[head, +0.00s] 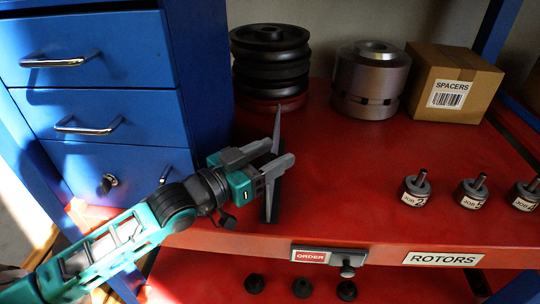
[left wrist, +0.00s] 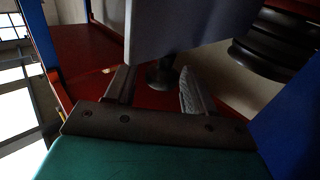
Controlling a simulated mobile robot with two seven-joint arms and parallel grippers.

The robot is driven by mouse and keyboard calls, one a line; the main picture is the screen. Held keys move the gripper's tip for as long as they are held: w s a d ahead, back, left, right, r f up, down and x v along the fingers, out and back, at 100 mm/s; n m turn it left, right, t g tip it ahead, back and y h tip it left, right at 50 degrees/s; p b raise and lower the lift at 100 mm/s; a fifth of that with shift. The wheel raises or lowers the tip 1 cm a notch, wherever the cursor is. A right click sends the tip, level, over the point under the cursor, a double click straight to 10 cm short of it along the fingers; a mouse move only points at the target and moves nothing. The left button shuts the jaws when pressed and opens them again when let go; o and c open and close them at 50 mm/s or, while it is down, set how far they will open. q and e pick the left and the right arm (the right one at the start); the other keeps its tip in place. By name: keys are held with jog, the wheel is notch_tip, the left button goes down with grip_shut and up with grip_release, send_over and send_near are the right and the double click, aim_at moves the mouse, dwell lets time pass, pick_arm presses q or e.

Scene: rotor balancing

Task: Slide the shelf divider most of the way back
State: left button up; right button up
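The shelf divider is a thin grey upright plate (head: 277,128), seen almost edge-on at the left part of the red shelf in the head view. In the left wrist view the divider (left wrist: 195,25) fills the top middle as a broad grey-blue panel. My left gripper (head: 285,152) is at the divider, its grey fingers overlapping it in the head view. In the left wrist view the fingers (left wrist: 155,88) stand apart, with a dark round-footed post (left wrist: 160,74) showing between them. I cannot tell whether either finger touches the divider. My right gripper is not in view.
Dark stacked discs (head: 270,62), a grey metal rotor (head: 370,80) and a SPACERS box (head: 455,85) stand at the back. Several small job-labelled rotors (head: 416,188) stand at the right. A blue drawer cabinet (head: 100,90) is at the left. The middle of the red shelf (head: 340,180) is clear.

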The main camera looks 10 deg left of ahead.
pick_arm(q)
jog(key=shift+f, duration=0.1)
jog(key=shift+s+a, duration=0.1)
jog(key=shift+a, duration=0.05)
jog(key=v, duration=1.2)
jog(key=shift+s+a, duration=0.15)
jog(key=shift+s, duration=0.05)
jog(key=s+a+f+n+g+y, duration=0.25)
jog(key=s+f+n+y, duration=0.2)
jog(key=f+y, duration=0.6)
jog(key=s+a+f+n+g+y, duration=0.1)
jog(key=s+a+f+g, duration=0.15)
jog(key=s, duration=0.35)
jog(key=s+a+f+n+g+y, duration=0.1)
jog(key=s+a+f+n+g, duration=0.1)
jog(key=s+f+g, duration=0.35)
jog(key=w+d+f+m+t+h, duration=0.1)
jog(key=w+d+f+t, duration=0.1)
jog(key=w+f+t, duration=0.4)
jog(key=shift+w+d+f+t+h, duration=0.4)
jog(key=shift+f+t, duration=0.5)
jog(key=shift+t, duration=0.35)
